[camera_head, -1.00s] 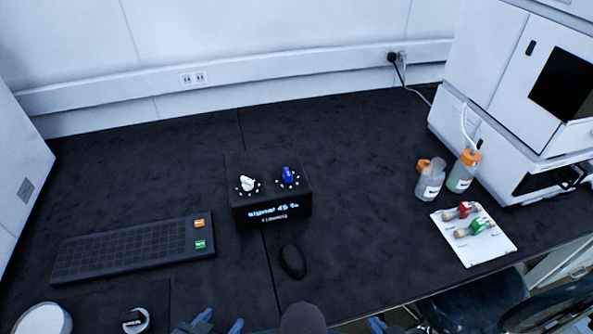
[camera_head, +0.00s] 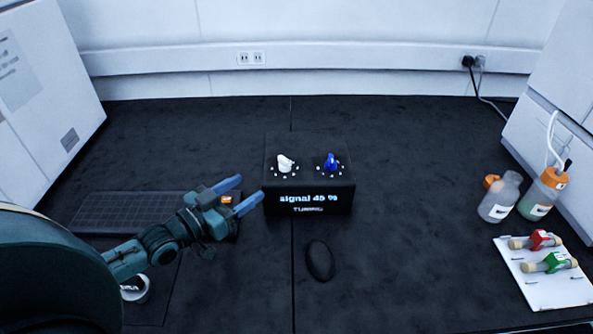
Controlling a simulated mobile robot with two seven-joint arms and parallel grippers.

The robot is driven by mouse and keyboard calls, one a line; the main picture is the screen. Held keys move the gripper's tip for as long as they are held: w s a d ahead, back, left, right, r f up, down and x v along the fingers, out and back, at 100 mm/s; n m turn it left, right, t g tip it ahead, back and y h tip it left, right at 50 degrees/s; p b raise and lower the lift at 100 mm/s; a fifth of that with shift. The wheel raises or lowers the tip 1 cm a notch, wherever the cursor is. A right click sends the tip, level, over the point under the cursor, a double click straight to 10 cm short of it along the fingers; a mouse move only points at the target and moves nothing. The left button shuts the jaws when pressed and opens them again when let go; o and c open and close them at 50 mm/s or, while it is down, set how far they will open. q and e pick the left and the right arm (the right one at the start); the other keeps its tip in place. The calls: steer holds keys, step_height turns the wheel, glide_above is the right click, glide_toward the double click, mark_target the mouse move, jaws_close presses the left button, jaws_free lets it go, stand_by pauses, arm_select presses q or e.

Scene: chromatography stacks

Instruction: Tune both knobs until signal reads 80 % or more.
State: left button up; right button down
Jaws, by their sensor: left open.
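The black tuning box (camera_head: 270,205) stands on the dark bench near the middle of the head view. A white knob (camera_head: 285,162) is on its top at the left and a blue knob (camera_head: 331,162) at the right, each ringed by white dots. The front display (camera_head: 308,198) reads "signal 45 %" with "TUNING" below. My left gripper (camera_head: 247,193) is open and empty, its two blue fingers pointing right towards the box's left side, short of the white knob. My right gripper is not in view.
A black mouse (camera_head: 320,261) lies in front of the box. A dark keyboard-like grid (camera_head: 125,209) lies at left, partly behind my left arm. Bottles (camera_head: 499,199) with orange caps and a white card (camera_head: 554,287) with red and green-marked vials are at right. Bench behind the box is clear.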

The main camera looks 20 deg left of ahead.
mark_target(283, 160)
arm_select(q)
steer(key=x, duration=0.9)
steer(key=r+x, duration=0.1)
steer(key=x, duration=0.3)
steer(key=shift+w+a+b, duration=0.1)
steer(key=shift+w+b, duration=0.2)
steer(key=shift+b, duration=0.05)
